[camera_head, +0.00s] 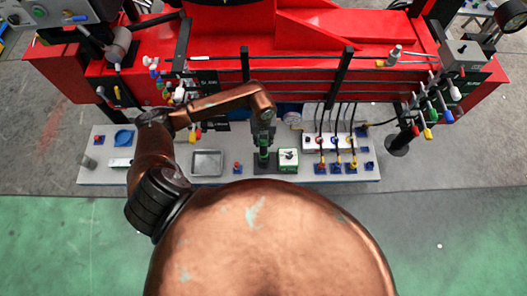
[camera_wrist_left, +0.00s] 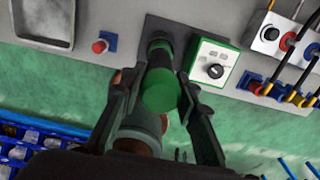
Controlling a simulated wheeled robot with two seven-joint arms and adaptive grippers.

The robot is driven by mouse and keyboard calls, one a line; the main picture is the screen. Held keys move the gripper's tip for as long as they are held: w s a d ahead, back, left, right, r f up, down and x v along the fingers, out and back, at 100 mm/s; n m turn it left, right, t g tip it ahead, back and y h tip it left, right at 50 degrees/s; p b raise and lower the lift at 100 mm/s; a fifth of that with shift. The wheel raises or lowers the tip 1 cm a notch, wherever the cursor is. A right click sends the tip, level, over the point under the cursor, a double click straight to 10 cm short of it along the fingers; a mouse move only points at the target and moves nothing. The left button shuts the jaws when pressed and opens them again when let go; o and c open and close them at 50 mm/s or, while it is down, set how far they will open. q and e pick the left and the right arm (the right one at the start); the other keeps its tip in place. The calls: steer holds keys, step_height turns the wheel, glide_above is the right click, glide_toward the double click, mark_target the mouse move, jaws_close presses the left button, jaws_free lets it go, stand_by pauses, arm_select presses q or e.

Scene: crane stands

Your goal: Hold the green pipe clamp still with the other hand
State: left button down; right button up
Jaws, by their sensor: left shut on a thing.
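The green pipe clamp (camera_head: 263,153) stands upright on a dark base plate at the front middle of the grey bench. In the left wrist view, the clamp's round green end (camera_wrist_left: 160,90) shows between my fingers, with a black part beyond it. My left gripper (camera_head: 263,138) reaches it from above, and its fingers are shut on the clamp's sides. The fingers also show in the left wrist view (camera_wrist_left: 161,82). My right gripper is out of view.
A green-edged box with a black knob (camera_head: 288,158) stands close to the right of the clamp. A grey tray (camera_head: 207,163) and a small red button (camera_head: 238,168) are to the left. Switch boxes with cables (camera_head: 337,144) stand farther right. A red machine (camera_head: 310,35) fills the back.

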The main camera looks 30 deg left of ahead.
arm_select(q)
steer(key=shift+w+r, duration=0.1)
steer(key=shift+r, duration=0.15)
steer(key=shift+r+p, duration=0.75)
steer(key=shift+r, duration=0.3)
steer(key=shift+r+p, duration=0.65)
steer(key=shift+r, duration=0.4)
steer(key=shift+r+p, duration=0.55)
steer(key=shift+r, duration=0.3)
steer(key=shift+r+p, duration=1)
steer(key=shift+r, duration=0.7)
steer(key=shift+r+p, duration=0.45)
steer(key=shift+r, duration=0.35)
